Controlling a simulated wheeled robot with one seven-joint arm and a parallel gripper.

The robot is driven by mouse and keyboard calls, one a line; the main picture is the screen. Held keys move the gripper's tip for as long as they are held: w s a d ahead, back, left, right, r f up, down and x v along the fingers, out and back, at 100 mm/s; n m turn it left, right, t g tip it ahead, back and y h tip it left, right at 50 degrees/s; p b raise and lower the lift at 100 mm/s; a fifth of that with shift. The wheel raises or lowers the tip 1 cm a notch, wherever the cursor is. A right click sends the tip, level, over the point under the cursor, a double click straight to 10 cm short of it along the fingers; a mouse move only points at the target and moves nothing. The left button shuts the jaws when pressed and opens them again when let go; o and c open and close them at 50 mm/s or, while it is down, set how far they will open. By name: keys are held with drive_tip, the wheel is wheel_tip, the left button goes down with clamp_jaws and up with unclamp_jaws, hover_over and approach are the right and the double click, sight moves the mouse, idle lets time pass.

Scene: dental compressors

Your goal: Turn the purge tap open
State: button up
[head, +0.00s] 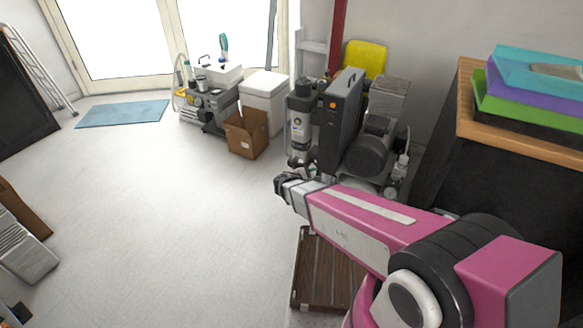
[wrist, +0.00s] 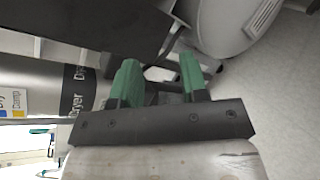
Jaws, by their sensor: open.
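The purge tap cannot be made out clearly in either view. In the wrist view my gripper (wrist: 159,75) has its two green-tipped fingers apart, with dark parts and a small pale grey part showing beyond the gap. I cannot tell whether one of these is the tap. A silver cylinder marked "Dryer" (wrist: 40,88) lies left of the fingers. In the head view my gripper (head: 284,186) is low, in front of the compressor unit (head: 340,125) and just below the foot of its upright dryer column (head: 298,125). The arm hides part of the unit's base.
A dark panel (wrist: 100,25) and a rounded grey housing (wrist: 225,25) stand close beyond the fingers. A cardboard box (head: 246,135) and white cabinet (head: 264,95) stand left of the unit. A brown slatted platform (head: 318,265) lies below the arm.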

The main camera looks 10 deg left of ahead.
sight(292, 165)
drive_tip(key=s+a+f+n+t+y, duration=0.1)
drive_tip(key=a+f+n+t+y, duration=0.2)
drive_tip(key=a, duration=0.4)
drive_tip(key=s+a+n+t+y, duration=0.1)
drive_tip(key=a+n+t, duration=0.2)
drive_tip(key=a+n, duration=0.3)
drive_tip(key=shift+m, duration=0.5)
drive_tip(key=x, duration=0.3)
drive_tip(key=a+x, duration=0.1)
drive_tip(key=x, duration=0.6)
drive_tip(key=shift+w+a, duration=0.1)
drive_tip(key=shift+w, duration=0.4)
clamp_jaws()
